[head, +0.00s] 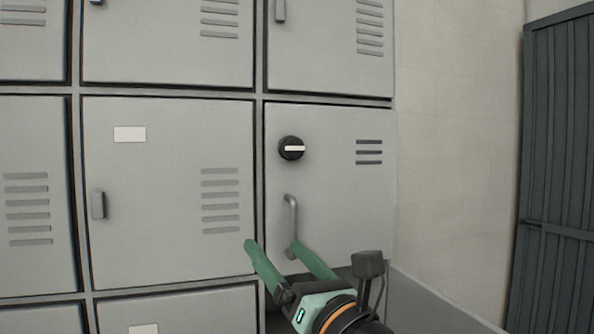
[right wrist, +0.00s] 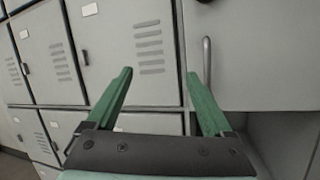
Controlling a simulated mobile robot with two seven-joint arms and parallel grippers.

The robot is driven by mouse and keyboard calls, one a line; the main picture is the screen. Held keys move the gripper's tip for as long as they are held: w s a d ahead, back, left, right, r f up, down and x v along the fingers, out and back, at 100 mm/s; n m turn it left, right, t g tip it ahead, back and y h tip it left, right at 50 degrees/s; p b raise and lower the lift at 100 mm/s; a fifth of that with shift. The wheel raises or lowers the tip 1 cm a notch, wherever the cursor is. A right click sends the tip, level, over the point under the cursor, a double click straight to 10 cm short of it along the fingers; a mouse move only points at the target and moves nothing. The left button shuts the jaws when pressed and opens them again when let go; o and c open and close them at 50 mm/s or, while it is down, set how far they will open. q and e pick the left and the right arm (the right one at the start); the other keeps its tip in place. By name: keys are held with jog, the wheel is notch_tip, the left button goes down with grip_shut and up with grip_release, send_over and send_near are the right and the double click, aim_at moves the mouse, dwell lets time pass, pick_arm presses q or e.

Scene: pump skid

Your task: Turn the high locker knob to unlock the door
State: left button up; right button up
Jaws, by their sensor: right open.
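The black round locker knob (head: 291,148) with a white bar sits on the grey locker door (head: 340,190) in the head view; the bar lies about horizontal. A grey vertical handle (head: 291,222) is below it. In the right wrist view the knob (right wrist: 208,1) is cut off at the top edge, and the handle (right wrist: 207,60) shows above the right finger. My right gripper (head: 272,243), with green fingers, is open and empty, below the knob and near the handle's lower end. The right wrist view also shows the open fingers (right wrist: 156,75). My left gripper is not in view.
Other grey locker doors (head: 165,200) with slots and small handles surround this door on the left and above. An open-looking recess (right wrist: 270,135) lies below the door. A pale wall (head: 455,130) and a dark ribbed door (head: 558,170) stand at the right.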

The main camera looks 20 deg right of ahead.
aim_at(295, 148)
jog(key=d+r+t+h+p, duration=0.25)
jog(key=d+r+h, duration=0.3)
jog(key=r, duration=0.45)
jog(key=shift+g+y, duration=0.25)
jog(key=shift+g, duration=0.1)
jog(key=p+x, duration=0.1)
jog(key=x, duration=0.2)
jog(key=p+x, duration=0.1)
jog(key=x, duration=0.3)
jog(key=d+p+x, duration=0.1)
jog(key=x, duration=0.2)
jog(key=shift+w+a+p, duration=0.1)
jog(key=shift+w+p, duration=0.2)
jog(key=shift+w, duration=0.1)
jog(key=shift+x, duration=0.9)
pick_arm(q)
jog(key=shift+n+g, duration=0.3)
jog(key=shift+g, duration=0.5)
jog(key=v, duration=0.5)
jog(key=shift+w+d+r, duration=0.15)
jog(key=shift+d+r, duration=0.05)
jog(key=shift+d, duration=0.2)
pick_arm(e)
jog(key=shift+f, duration=0.15)
jog(key=shift+c, duration=0.2)
grip_shut()
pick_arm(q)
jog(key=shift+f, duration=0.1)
pick_arm(e)
jog(key=shift+m, duration=0.3)
